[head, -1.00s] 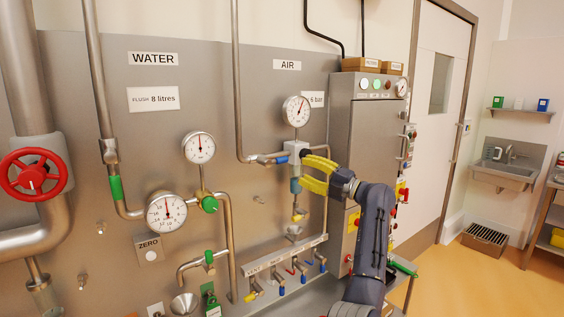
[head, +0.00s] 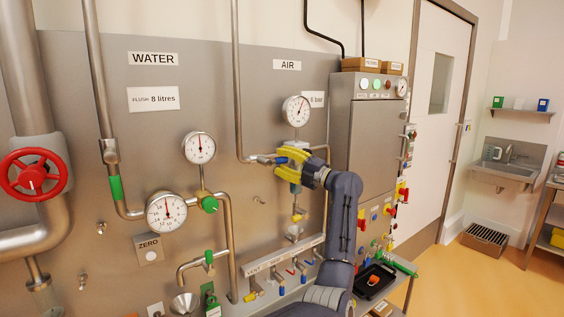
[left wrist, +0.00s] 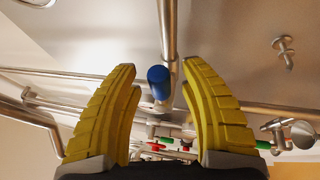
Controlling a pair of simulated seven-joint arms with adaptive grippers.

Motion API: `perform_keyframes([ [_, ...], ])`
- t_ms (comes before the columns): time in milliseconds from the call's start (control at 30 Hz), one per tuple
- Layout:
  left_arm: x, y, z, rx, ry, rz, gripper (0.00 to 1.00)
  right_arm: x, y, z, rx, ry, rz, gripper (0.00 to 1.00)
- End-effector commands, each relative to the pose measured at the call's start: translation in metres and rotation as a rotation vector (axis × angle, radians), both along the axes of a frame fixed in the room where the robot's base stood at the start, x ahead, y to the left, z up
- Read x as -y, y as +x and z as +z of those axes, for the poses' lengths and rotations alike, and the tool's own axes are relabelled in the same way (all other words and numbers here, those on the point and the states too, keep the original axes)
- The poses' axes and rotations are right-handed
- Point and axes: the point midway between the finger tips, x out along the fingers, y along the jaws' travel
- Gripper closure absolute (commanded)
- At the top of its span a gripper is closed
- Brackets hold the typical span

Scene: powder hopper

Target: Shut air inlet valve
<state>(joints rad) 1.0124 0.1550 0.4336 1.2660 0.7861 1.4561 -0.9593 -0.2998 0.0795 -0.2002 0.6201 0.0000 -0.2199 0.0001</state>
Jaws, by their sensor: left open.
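The air inlet valve has a blue handle (head: 281,160) on the pipe under the AIR label, left of the pressure gauge's pipe. In the head view my left gripper (head: 281,164), with yellow fingers, is at this valve and partly hides it. In the left wrist view the blue handle (left wrist: 158,80) shows end-on between the two open fingers (left wrist: 160,68), with a gap on each side. No contact shows. My right gripper is in neither view.
The AIR gauge (head: 297,110) is just above the gripper. A grey cabinet (head: 362,135) stands close on the right. A row of small valves on a labelled rail (head: 285,262) lies below. A black tray (head: 374,281) sits at lower right.

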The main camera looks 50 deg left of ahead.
Motion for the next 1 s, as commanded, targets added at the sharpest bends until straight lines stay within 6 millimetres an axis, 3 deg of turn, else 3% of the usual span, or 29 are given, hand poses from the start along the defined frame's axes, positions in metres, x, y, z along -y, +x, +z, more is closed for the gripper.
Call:
perform_keyframes([
  [133, 0.0, 0.0, 0.0, 0.0, 0.0, 0.0, 0.57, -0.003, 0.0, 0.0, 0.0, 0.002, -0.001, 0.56],
  [500, 0.0, 0.0, 0.0, 0.0, 0.0, 0.0, 1.0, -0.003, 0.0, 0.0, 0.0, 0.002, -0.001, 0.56],
  [867, -0.001, -0.001, 0.0, 0.002, 0.001, 0.002, 1.0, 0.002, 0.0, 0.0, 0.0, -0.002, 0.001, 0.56],
  [1000, -0.009, -0.01, 0.003, 0.025, -0.001, 0.015, 1.0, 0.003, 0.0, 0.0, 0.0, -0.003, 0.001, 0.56],
])
